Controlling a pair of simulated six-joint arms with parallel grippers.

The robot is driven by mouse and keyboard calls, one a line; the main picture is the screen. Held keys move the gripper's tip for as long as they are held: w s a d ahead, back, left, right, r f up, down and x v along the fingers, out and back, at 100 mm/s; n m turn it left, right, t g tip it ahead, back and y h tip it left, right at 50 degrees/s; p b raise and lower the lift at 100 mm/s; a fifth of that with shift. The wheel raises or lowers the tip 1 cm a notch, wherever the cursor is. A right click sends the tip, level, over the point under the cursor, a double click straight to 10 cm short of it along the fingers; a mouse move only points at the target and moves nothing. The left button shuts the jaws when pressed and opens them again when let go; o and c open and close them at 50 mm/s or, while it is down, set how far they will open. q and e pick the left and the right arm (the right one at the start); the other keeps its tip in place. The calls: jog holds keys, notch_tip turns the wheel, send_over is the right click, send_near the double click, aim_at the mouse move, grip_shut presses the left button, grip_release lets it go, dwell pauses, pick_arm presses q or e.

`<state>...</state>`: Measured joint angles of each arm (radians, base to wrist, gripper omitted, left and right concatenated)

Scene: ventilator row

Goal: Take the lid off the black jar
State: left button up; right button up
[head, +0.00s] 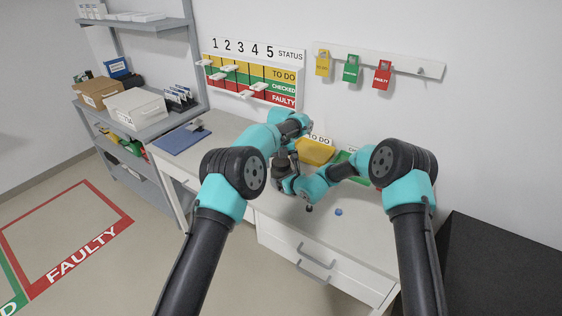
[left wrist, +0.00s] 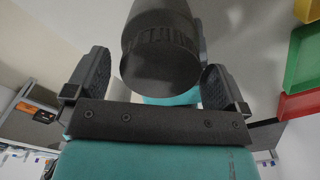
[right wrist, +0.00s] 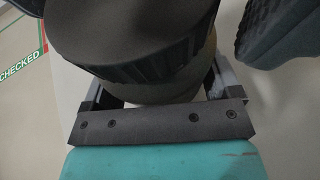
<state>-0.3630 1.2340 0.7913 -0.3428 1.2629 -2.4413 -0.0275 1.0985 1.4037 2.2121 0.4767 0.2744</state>
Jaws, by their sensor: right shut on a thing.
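The black jar (head: 283,168) is upright between my two arms, above the white counter in the head view. Its ribbed dark lid (right wrist: 130,45) fills the top of the right wrist view. My right gripper (right wrist: 162,85) is shut on the jar body (right wrist: 165,93), below the lid. My left gripper (left wrist: 155,80) is open, with its fingers on either side of the dark lid (left wrist: 160,50); a gap shows at the left finger. One left finger also shows at the upper right of the right wrist view. My arms hide part of the jar in the head view.
A yellow tray (head: 316,151) and a green tray (head: 342,156) stand behind my arms on the counter (head: 345,235). A small blue object (head: 338,211) lies in front. A blue mat (head: 182,140) is at the left. The counter front is mostly clear.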

pick_arm(q)
jog(key=shift+r, duration=0.15)
jog(key=shift+r, duration=2.15)
pick_arm(e)
jog(key=o, duration=1.5)
jog(key=shift+o, duration=0.2)
jog(key=v, duration=1.7)
jog(key=shift+s+r, duration=0.15)
jog(key=shift+s, duration=0.05)
